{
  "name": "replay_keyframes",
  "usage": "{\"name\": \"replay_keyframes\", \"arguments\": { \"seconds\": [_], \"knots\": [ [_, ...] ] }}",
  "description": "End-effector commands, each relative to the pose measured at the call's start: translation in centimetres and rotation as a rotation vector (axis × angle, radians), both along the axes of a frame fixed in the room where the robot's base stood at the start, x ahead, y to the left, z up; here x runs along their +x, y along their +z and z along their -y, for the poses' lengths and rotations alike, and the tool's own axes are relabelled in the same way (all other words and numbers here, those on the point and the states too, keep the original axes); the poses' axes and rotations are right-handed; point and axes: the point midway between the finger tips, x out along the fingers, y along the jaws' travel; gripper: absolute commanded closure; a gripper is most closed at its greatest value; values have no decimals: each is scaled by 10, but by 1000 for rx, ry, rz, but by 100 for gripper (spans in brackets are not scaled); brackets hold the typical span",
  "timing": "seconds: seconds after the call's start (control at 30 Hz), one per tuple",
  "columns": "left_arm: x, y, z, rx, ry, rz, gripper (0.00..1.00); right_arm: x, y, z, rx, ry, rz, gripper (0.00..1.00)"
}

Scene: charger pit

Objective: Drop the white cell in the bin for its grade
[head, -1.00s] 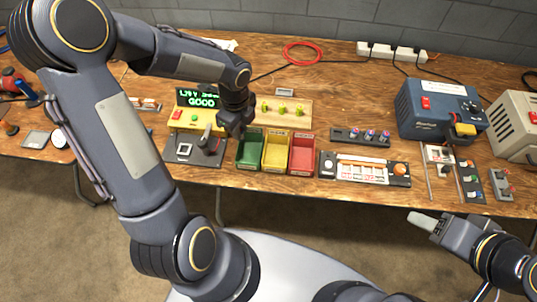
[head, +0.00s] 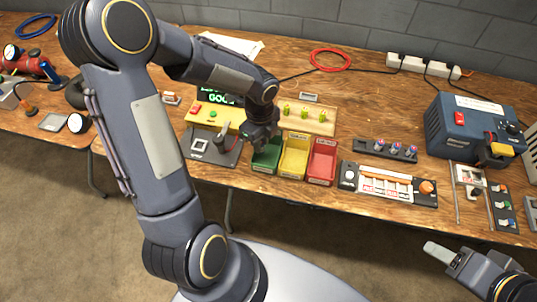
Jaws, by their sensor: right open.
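My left gripper (head: 252,140) hangs over the bench, pointing down at the near-left edge of the green bin (head: 265,165). Its fingers are dark and partly hidden, so I cannot tell how they stand. I cannot make out the white cell; it may be hidden at the gripper. The yellow bin (head: 293,166) and red bin (head: 321,170) stand in a row to the right of the green one. The tester's display (head: 214,98) shows green text, seemingly "GOOD", partly covered by my arm. My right gripper (head: 440,252) is open, low at the right, off the bench's front edge.
A dark tester pad (head: 212,155) lies left of the bins. A wooden board (head: 318,122) with yellow-green pieces lies behind them. A panel with an orange knob (head: 426,187) and a blue charger box (head: 472,130) stand to the right. A red cable coil (head: 331,60) lies at the back.

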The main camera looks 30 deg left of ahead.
Motion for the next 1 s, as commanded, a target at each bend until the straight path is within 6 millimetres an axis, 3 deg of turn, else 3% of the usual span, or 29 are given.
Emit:
{"name": "replay_keyframes", "arguments": {
  "seconds": [0.03, 0.17, 0.47, 1.0],
  "knots": [
    [0, 0, 0, 0, 0, 0, 73, 0, 0, 0, 0, 0, 0, 48],
    [0, 0, 0, 0, 0, 0, 56, 0, 0, 0, 0, 0, 0, 48],
    [0, 2, 0, 0, 0, 1, 55, 0, 0, 0, 0, 0, 0, 48],
    [0, 75, 0, 1, -1, 2, 55, 0, 8, 0, 0, 0, 0, 48]
  ]
}}
